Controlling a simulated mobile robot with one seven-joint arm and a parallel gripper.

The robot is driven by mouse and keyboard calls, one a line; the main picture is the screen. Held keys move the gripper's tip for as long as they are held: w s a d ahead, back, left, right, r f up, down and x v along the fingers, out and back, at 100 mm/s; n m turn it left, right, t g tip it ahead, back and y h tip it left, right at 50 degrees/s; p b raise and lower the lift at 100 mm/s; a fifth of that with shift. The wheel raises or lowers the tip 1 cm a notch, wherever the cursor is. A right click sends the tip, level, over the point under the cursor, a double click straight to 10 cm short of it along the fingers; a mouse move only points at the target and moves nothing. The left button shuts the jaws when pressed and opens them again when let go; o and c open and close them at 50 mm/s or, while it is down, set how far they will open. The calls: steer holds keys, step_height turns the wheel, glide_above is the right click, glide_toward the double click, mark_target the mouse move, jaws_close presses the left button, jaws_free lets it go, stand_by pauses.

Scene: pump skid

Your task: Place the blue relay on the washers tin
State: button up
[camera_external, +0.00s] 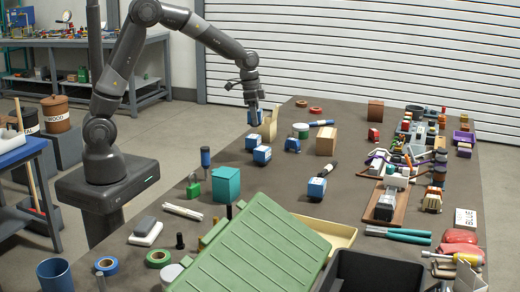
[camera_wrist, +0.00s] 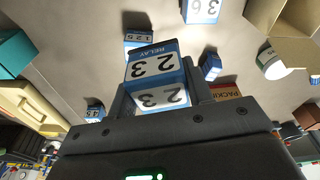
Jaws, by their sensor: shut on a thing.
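My gripper (camera_external: 254,120) is shut on a blue relay (camera_wrist: 155,65) and holds it above the far left part of the table. The relay has white faces marked "RELAY" and "23" in the wrist view, and sits between the two fingers. In the external view the held relay (camera_external: 249,118) is small and partly covered by the fingers. A short round white and green container (camera_external: 301,130) stands to the right of my gripper; it also shows in the wrist view (camera_wrist: 271,62). I cannot read its label, so I cannot tell whether it is the washers tin.
Other blue and white blocks (camera_external: 262,155), (camera_external: 292,144), (camera_external: 316,187) stand near and below my gripper. A tan box (camera_external: 270,126) and a wooden block (camera_external: 326,141) are close by. A green lid (camera_external: 265,245) and black bin (camera_external: 375,272) fill the front.

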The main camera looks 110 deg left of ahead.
steer(key=w+a+r+n+y, duration=0.1)
steer(key=w+a+r+n, duration=0.15)
steer(key=w+a, duration=0.5)
steer(key=w+a+r+n, duration=0.1)
steer(key=w+a+n, duration=0.3)
steer(key=a, duration=0.6)
glide_above(303, 125)
steer(key=d, duration=0.1)
steer(key=shift+m+g, duration=0.3)
steer(key=shift+m, duration=0.05)
step_height(303, 125, down, 7)
steer(key=shift+s+r, duration=0.1)
steer(key=shift+s, duration=0.05)
steer(key=shift+f, duration=2.1)
steer(key=shift+f, duration=0.1)
steer(key=o, duration=1.1)
steer(key=shift+c, duration=0.2)
step_height(303, 125, up, 12)
steer(key=s+d, duration=0.1)
steer(key=shift+s, duration=0.2)
steer(key=shift+d, duration=0.1)
